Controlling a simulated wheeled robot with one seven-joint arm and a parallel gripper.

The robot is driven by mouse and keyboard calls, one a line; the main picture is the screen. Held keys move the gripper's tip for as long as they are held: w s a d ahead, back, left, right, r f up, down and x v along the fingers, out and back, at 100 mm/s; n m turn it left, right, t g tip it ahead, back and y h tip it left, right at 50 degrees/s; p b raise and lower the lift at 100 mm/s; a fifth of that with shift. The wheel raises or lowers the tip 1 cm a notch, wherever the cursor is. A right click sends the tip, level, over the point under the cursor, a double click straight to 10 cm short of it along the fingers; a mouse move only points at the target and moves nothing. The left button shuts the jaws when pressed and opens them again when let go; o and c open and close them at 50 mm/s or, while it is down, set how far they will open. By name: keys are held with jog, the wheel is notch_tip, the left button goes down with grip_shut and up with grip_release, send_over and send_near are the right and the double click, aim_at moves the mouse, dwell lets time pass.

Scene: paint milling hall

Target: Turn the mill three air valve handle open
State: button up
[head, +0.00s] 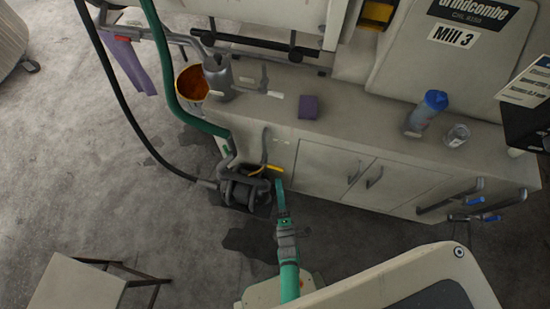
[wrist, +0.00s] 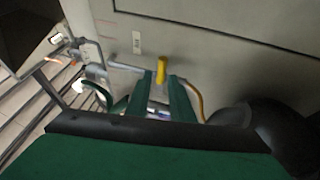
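The yellow valve handle (wrist: 161,70) shows in the wrist view, standing out from the pale cabinet wall at the end of a grey pipe. In the head view the yellow handle (head: 275,168) is small, low at the left end of the mill three cabinet. My gripper (wrist: 161,79) has green fingers, apart with a gap between them. The handle lies in line with that gap, at the fingertips; I cannot tell whether they touch it. In the head view my green gripper (head: 280,184) is just below the handle, its fingertips too small to make out.
The Mill 3 cabinet (head: 320,165) has a pump (head: 244,190) with hoses at its left end. A yellow hose (wrist: 197,97) curves right of my fingers. A bucket (head: 192,84), a blue-capped bottle (head: 427,110) and a stool (head: 75,285) stand around.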

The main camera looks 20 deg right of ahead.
jog(key=x, duration=1.1)
jog(key=shift+w+d+f, duration=0.1)
jog(key=shift+w+d, duration=0.15)
jog(key=shift+c, duration=0.4)
grip_shut()
